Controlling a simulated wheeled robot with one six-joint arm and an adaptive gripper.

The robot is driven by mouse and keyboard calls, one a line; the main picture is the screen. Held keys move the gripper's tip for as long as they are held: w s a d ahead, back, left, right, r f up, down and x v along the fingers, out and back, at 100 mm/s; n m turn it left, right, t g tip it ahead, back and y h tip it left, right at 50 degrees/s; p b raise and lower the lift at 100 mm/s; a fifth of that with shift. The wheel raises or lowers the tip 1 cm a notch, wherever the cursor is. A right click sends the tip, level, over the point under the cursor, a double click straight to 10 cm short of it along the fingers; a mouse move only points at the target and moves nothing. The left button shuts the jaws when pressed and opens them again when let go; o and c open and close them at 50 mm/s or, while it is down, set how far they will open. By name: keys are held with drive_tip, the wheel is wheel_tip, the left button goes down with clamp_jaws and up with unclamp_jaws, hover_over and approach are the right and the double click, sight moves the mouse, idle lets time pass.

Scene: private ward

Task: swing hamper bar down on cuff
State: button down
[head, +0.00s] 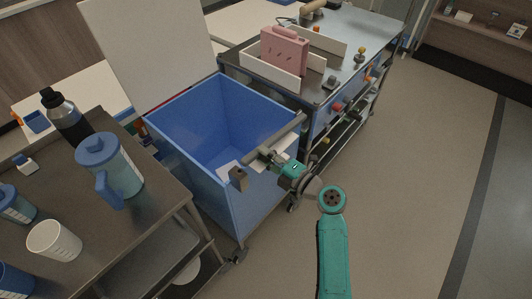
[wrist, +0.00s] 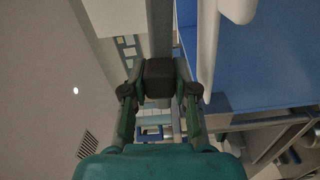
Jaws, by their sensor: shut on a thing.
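The hamper is an open blue bin (head: 242,210) on a wheeled frame. The hamper bar (head: 290,130) is a grey bar lying slantwise along the hamper's near right rim, with a brownish block (head: 238,179) at its lower left end. My gripper (head: 263,155) is shut on the bar near its middle. In the wrist view the fingers (wrist: 159,92) close around a dark block (wrist: 158,76) on the grey bar (wrist: 160,28). Pale pieces show beside the bar (head: 286,148) and near the block (head: 227,170); I cannot tell whether either is the cuff.
A brown cart (head: 157,200) with a blue-lidded jug (head: 120,174), a black bottle (head: 68,121) and a white cup (head: 54,240) stands left. A metal trolley (head: 335,72) with a pink case (head: 284,50) stands behind the hamper. The floor at right (head: 430,170) is clear.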

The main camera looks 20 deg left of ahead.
drive_tip(key=c, duration=0.9)
unclamp_jaws()
drive_tip(key=v, duration=1.2)
